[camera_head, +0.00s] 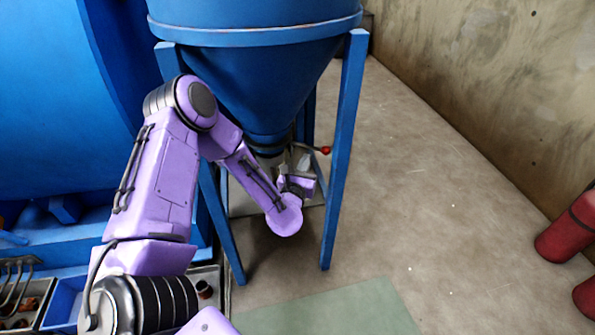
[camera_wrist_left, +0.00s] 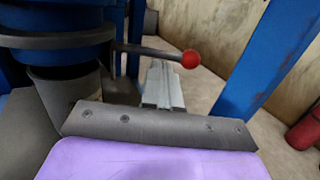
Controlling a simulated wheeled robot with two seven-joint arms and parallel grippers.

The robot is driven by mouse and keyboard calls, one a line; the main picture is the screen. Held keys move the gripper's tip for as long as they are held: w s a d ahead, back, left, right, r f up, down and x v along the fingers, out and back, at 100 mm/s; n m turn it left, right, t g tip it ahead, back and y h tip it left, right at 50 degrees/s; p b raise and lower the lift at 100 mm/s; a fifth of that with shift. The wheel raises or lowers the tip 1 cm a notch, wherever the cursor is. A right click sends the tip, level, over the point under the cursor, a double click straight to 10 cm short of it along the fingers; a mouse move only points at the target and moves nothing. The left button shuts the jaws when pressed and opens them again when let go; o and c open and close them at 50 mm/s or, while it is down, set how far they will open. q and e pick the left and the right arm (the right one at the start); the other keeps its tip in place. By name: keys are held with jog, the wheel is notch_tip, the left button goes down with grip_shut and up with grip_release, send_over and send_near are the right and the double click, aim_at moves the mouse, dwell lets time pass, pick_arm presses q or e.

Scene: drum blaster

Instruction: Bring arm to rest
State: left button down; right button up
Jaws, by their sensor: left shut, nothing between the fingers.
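My purple left arm reaches from the lower left of the head view to under the blue hopper (camera_head: 262,75). My left gripper (camera_head: 303,160) is beneath the hopper's cone, between its legs. In the left wrist view its grey fingers (camera_wrist_left: 164,84) are together and empty. A lever with a red ball knob (camera_wrist_left: 190,59) sticks out from the hopper's outlet, just beyond and above the fingertips, and looks apart from them. The knob also shows in the head view (camera_head: 326,150), right of the gripper. My right gripper is not in view.
Blue hopper legs (camera_head: 345,150) stand close on both sides of the arm. A big blue machine (camera_head: 60,100) fills the left. Bins of parts (camera_head: 25,300) lie at lower left. The floor between is clear.

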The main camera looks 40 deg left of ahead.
pick_arm(q)
jog(key=v, duration=0.7)
jog(key=shift+s+d+r, duration=0.1)
jog(key=shift+d, duration=0.05)
